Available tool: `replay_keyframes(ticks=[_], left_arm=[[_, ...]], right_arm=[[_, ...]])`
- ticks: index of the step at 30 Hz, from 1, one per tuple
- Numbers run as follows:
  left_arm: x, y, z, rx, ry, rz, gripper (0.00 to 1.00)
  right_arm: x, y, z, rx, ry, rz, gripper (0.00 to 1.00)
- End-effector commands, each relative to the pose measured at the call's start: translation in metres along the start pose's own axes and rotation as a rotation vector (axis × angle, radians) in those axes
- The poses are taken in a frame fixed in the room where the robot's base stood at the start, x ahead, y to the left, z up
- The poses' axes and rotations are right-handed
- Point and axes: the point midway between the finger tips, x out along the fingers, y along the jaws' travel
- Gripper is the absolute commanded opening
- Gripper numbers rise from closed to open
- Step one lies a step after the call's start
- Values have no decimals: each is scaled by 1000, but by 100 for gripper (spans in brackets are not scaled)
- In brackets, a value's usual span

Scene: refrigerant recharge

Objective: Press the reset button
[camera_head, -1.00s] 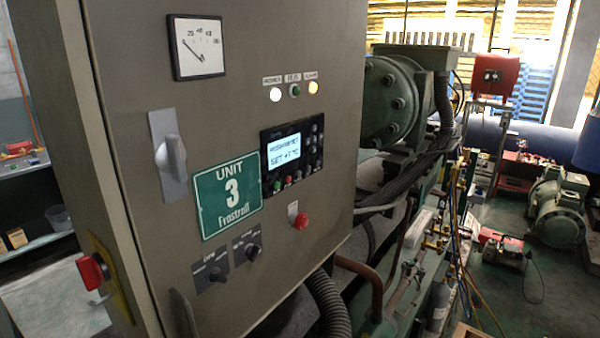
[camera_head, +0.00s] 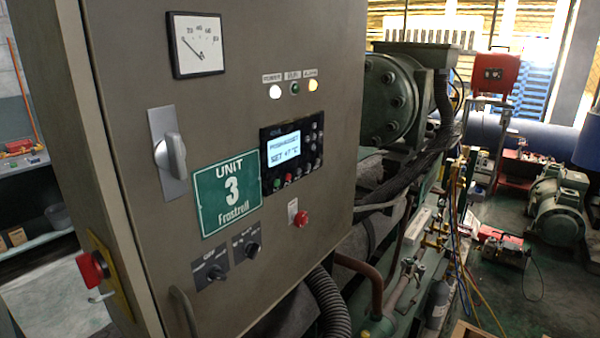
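A grey control cabinet (camera_head: 250,100) fills the left and middle of the head view. Its controller panel (camera_head: 291,152) has a lit display (camera_head: 284,148) with a line ending in "SET +7 °C", and small buttons below and to the right of it. A red round button (camera_head: 300,219) sits lower on the cabinet door, under a small white label; I cannot read that label. Which of these buttons is the reset button I cannot tell. Neither of my grippers is in view.
The door also bears a gauge (camera_head: 196,45), a grey handle (camera_head: 173,157), a green "UNIT 3" sign (camera_head: 228,194) and two black knobs (camera_head: 216,272). A red switch (camera_head: 92,269) juts from the cabinet's left side. Pipes and hoses (camera_head: 330,300) run close by at the lower right.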

Motion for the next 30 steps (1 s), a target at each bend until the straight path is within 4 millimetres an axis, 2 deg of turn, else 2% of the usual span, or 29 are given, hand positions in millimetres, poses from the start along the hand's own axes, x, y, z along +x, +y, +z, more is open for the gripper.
replay_keyframes(ticks=[17,30], left_arm=[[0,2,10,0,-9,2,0],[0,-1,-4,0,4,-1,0]], right_arm=[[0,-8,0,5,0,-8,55],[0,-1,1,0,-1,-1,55]])
